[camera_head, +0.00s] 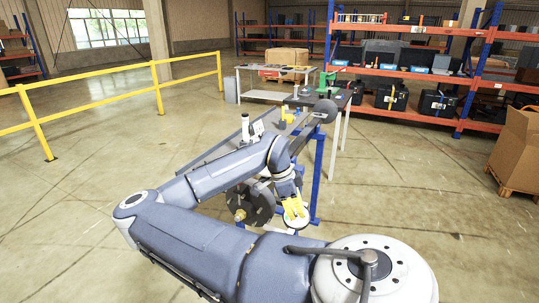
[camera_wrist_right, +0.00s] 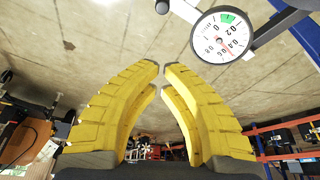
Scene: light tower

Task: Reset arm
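My right gripper (camera_head: 295,210) has yellow fingers and hangs near the blue stand (camera_head: 320,165) in the head view. In the right wrist view its two ribbed fingers (camera_wrist_right: 162,72) curve together, their tips almost meeting, with nothing visible between them. A round white gauge (camera_wrist_right: 222,38) with a green sector and a red needle shows beyond the fingers at upper right, apart from them. My left gripper is not in view. My right arm covers part of the stand and the bench.
A narrow grey bench with a dark disc (camera_head: 250,203) below it stands by the gripper. Tables and a loaded orange-and-blue rack (camera_head: 405,75) are farther back. A yellow railing (camera_head: 95,87) runs at left. A brown carton (camera_head: 518,145) stands at right. Open floor lies right of the stand.

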